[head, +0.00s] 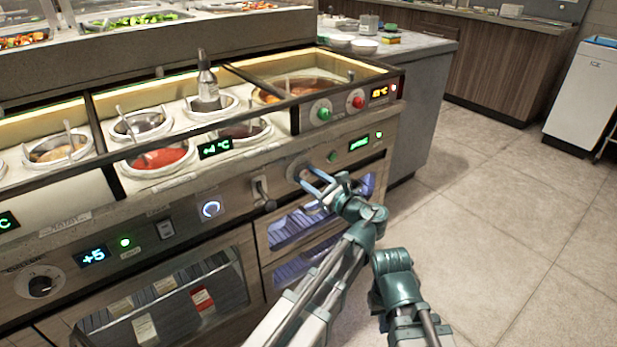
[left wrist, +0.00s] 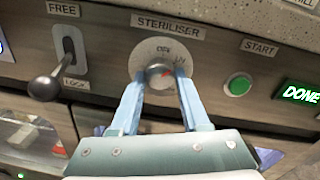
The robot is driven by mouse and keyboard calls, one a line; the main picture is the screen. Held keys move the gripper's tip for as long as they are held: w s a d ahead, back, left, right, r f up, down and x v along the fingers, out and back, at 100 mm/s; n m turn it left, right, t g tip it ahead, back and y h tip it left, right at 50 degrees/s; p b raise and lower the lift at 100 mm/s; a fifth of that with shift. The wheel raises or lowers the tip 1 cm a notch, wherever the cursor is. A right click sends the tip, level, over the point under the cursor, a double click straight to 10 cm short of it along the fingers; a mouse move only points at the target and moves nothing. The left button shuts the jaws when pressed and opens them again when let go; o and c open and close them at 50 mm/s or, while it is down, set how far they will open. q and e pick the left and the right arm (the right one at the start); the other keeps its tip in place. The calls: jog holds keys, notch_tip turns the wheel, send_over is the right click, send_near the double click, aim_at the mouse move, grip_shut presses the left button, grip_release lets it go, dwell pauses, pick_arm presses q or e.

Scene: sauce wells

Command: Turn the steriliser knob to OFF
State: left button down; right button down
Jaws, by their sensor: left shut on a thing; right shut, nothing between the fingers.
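The steriliser knob (left wrist: 158,76) is a small grey knob on a round pale dial (left wrist: 150,52) under a STERILISER label (left wrist: 169,27). My left gripper (left wrist: 160,88) is shut on the knob, one blue finger on each side. In the head view, my left gripper (head: 312,180) reaches the front panel at this dial, and its fingers partly cover it. My right arm (head: 394,270) shows at the lower middle, but I cannot make out its gripper fingers.
A FREE/LOCK lever (left wrist: 45,87) is left of the dial. A green START button (left wrist: 239,85) and a lit DONE display (left wrist: 300,94) are to its right. Sauce wells (head: 158,160) sit above the panel. Open floor (head: 500,225) lies to the right.

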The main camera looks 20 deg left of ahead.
pick_arm(q)
jog(key=n, duration=0.4)
jog(key=shift+n+p, duration=0.4)
jog(key=shift+n, duration=1.5)
jog(key=shift+c, duration=1.9)
grip_release()
jog(key=shift+s, duration=0.1)
